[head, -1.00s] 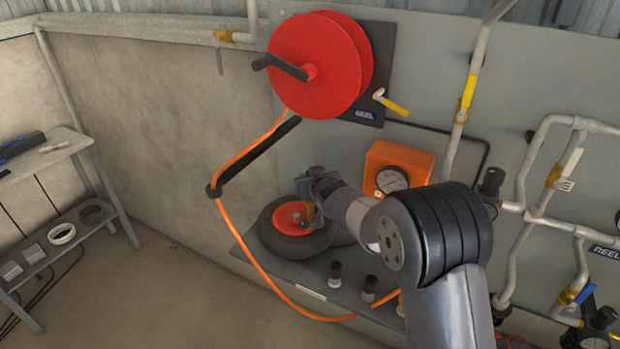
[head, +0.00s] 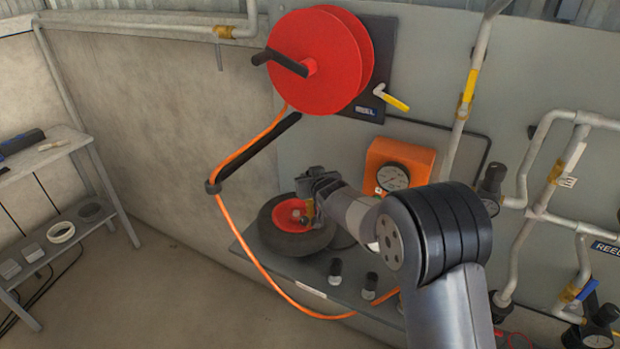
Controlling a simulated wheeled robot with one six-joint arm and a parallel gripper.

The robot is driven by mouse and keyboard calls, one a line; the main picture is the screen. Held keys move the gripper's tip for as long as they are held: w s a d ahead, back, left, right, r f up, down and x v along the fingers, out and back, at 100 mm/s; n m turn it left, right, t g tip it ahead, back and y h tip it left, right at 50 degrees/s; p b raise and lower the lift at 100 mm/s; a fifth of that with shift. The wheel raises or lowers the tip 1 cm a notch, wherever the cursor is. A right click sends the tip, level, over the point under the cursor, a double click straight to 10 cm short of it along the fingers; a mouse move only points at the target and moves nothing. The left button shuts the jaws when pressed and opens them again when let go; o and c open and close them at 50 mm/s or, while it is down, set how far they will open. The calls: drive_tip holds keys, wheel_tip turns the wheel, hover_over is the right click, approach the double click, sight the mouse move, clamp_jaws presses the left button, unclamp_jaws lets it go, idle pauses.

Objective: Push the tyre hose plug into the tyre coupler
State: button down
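My gripper (head: 318,188) is small in the head view, at the end of my arm, in front of the tyre (head: 272,238) with its red hub. A small brass-coloured fitting (head: 309,208) shows just below the gripper fingers, over the hub. I cannot tell if it is the tyre hose plug or the tyre coupler, or whether the fingers hold it. The fingers are too small and dark to tell open from shut. No other plug or coupler is clearly visible. My arm hides part of the bench.
The bench (head: 300,283) carries two dark upright fittings (head: 335,271). An orange hose (head: 240,248) loops from the red reel (head: 312,62) past the bench's front edge. An orange gauge box (head: 402,160) stands behind my arm. Pipes fill the right. Floor at left is clear.

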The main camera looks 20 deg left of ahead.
drive_tip(key=shift+f, duration=0.35)
drive_tip(key=c, duration=1.2)
unclamp_jaws()
drive_tip(key=shift+r, duration=0.1)
drive_tip(key=b+v, duration=0.2)
drive_tip(key=v, duration=0.8)
drive_tip(key=shift+s+d+r+b, duration=0.2)
drive_tip(key=shift+s+d+b, duration=0.05)
drive_tip(key=shift+b, duration=0.05)
drive_tip(key=p+x, duration=0.2)
drive_tip(key=x, duration=0.9)
drive_tip(key=shift+s+r+p, duration=0.1)
drive_tip(key=shift+r+p, duration=0.15)
drive_tip(key=shift+p, duration=0.15)
drive_tip(key=shift+f, duration=0.1)
